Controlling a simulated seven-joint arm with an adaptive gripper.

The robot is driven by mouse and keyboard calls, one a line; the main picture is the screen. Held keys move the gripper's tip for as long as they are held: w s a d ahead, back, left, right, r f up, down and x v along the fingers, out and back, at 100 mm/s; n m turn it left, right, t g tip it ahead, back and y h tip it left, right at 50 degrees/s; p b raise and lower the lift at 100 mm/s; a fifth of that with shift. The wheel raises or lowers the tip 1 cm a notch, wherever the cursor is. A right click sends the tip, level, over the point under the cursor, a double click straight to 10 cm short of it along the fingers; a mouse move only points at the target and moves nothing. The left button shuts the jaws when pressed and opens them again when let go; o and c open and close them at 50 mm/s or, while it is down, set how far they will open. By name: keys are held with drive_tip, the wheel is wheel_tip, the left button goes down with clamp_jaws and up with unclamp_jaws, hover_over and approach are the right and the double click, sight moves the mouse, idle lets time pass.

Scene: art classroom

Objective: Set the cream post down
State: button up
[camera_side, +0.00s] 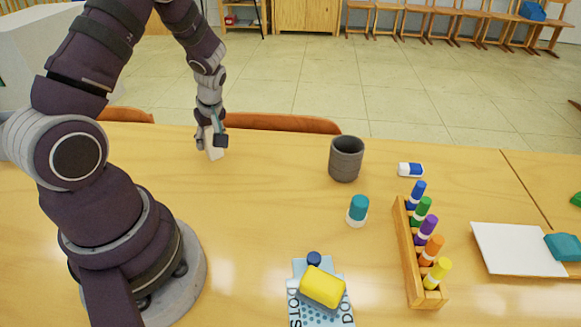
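The cream post (213,150) is a small pale block near the far edge of the wooden table, left of the picture's middle. It is slightly tilted. My gripper (211,141) reaches down from above and is closed around its upper part, with a finger on either side. The gripper hides the top of the post. I cannot tell whether the post's lower end touches the table.
A grey cup (346,159) and a teal-capped jar (357,211) stand right of the post. Beyond are an eraser (411,170), a wooden marker rack (407,262) and a white board (515,250). A yellow block (322,287) lies in front. The table's middle left is clear.

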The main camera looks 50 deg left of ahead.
drive_tip(key=shift+o, duration=1.3)
drive_tip(key=shift+r, duration=0.1)
drive_tip(key=v, duration=1.3)
drive_tip(key=s+d+r+m+t+h, duration=0.2)
drive_tip(key=d+r+m, duration=0.1)
drive_tip(key=d+m, duration=0.4)
drive_tip(key=s+d+r+m+t+h, duration=0.2)
drive_tip(key=d+r+m+t, duration=0.1)
drive_tip(key=d+m, duration=0.5)
drive_tip(key=r+m, duration=0.1)
drive_tip(key=m, duration=0.2)
drive_tip(key=shift+s+d+t+h, duration=0.3)
drive_tip(key=shift+s, duration=0.05)
